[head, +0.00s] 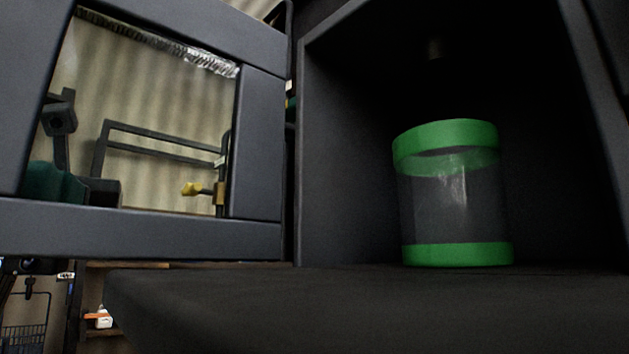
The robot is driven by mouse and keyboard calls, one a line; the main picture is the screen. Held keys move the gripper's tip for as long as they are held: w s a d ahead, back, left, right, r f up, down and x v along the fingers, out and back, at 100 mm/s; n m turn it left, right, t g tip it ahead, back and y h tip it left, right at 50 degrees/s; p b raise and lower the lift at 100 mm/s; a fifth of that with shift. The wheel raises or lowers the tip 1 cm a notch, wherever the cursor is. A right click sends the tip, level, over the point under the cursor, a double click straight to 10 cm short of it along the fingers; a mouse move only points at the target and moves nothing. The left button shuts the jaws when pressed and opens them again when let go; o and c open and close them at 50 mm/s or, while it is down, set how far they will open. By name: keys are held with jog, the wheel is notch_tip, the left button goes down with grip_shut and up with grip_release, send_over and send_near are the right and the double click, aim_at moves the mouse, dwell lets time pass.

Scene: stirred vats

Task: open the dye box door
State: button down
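The dye box (345,130) fills the right of the head view, and its front is open. Its dark grey framed door (262,140) stands swung out to the left, hinged along the box's left edge. The door has a large window through which things behind it show. Inside the box, a clear canister (455,205) with a green top ring and green base stands upright on the floor. I cannot make out my gripper in this view.
Through the door's window a yellow-handled fitting (193,189), a dark rail and a dark and teal machine part (58,150) show before a corrugated wall. A wire basket (24,320) is at lower left. The dark ledge (370,310) before the canister is clear.

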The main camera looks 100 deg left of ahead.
aim_at(10, 122)
jog(key=shift+w+r, duration=0.1)
jog(key=shift+r, duration=0.15)
jog(key=c, duration=1.1)
grip_release()
jog(key=shift+f, duration=0.1)
jog(key=shift+c, duration=0.2)
jog(key=shift+w+d+r, duration=0.15)
jog(key=shift+r, duration=0.1)
jog(key=shift+w+d+r+b, duration=0.25)
jog(key=shift+r+b, duration=0.05)
jog(key=shift+r, duration=0.3)
jog(key=shift+w+d+r+b, duration=0.25)
jog(key=shift+r, duration=0.3)
jog(key=s+d+r, duration=0.8)
jog(key=d+r, duration=0.2)
jog(key=d, duration=0.1)
jog(key=shift+s+r+b, duration=0.25)
jog(key=shift+s+b, duration=0.15)
